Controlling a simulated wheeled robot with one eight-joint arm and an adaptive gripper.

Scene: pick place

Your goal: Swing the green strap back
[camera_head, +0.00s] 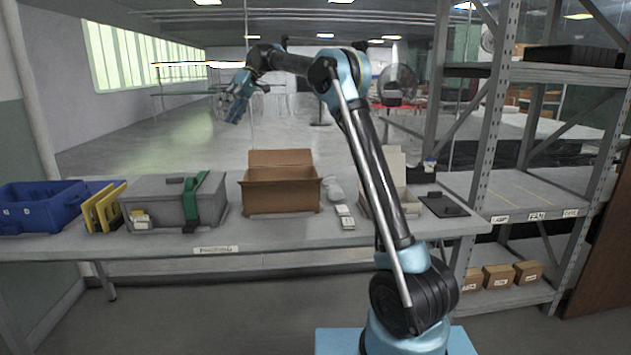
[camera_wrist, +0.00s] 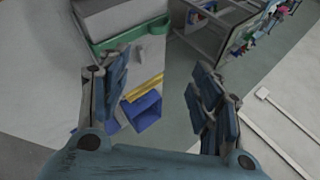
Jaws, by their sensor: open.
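The green strap (camera_head: 190,205) lies over the right part of the grey box (camera_head: 155,200) on the table and hangs down its front. In the wrist view a green band (camera_wrist: 130,33) runs along the edge of a grey box (camera_wrist: 105,18) at the top. My gripper (camera_head: 238,100) is raised high above and behind the table, apart from the strap. In the wrist view my gripper (camera_wrist: 162,80) has its fingers spread wide with nothing between them.
Yellow holders (camera_head: 103,208) and a blue bin (camera_head: 38,207) stand left of the grey box. An open cardboard box (camera_head: 280,195) stands to its right, with small white boxes (camera_head: 345,217) beyond. A metal shelf (camera_head: 510,190) stands at the right.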

